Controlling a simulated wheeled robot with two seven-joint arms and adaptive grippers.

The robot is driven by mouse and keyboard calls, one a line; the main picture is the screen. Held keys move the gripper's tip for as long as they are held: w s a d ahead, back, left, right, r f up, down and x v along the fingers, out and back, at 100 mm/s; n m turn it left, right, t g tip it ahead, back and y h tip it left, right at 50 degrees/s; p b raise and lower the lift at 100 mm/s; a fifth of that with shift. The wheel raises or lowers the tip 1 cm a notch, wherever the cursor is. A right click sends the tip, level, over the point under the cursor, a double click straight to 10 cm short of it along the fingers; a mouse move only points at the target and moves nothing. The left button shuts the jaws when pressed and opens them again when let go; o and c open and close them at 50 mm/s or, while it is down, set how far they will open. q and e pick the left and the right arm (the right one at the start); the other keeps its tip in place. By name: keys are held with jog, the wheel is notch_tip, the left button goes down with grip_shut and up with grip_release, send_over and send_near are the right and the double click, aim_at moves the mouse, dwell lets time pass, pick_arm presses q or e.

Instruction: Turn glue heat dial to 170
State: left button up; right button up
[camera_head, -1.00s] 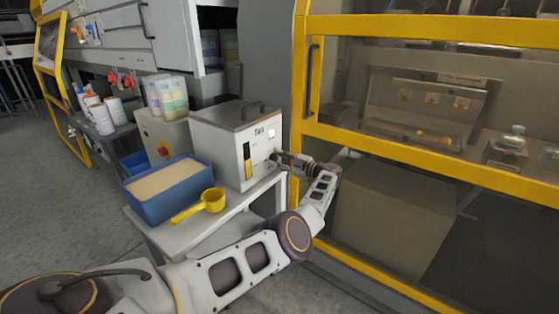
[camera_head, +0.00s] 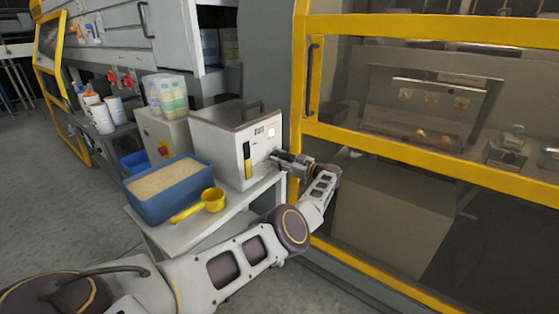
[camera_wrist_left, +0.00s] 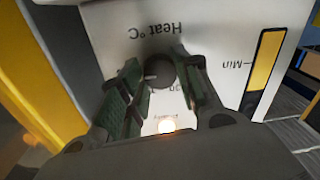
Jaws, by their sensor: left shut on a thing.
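The glue unit (camera_head: 221,137) is a white box with a dark handle on its lid, standing on a small grey table. In the left wrist view its panel shows upside down, with the label "Heat °C" and a round dark dial (camera_wrist_left: 160,71) with a light pointer mark. My left gripper (camera_wrist_left: 158,85) has its green-padded fingers on both sides of the dial and is shut on it. In the head view my left gripper (camera_head: 276,157) is at the panel, hiding the dial. The numbers around the dial are mostly covered by the fingers. My right gripper is in neither view.
A glowing lamp (camera_wrist_left: 166,125) and a yellow level window (camera_wrist_left: 265,62) marked "Min" are on the panel. A blue bin (camera_head: 170,206) of pellets and a yellow scoop (camera_head: 212,200) sit beside the unit. A yellow-framed machine (camera_head: 430,150) stands close on the right.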

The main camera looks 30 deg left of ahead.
pick_arm(q)
jog(key=o, duration=1.1)
jog(key=shift+w+f, duration=0.1)
jog(key=shift+c, duration=0.2)
jog(key=shift+d, duration=0.1)
jog(key=d, duration=0.7)
jog(key=shift+d, duration=0.2)
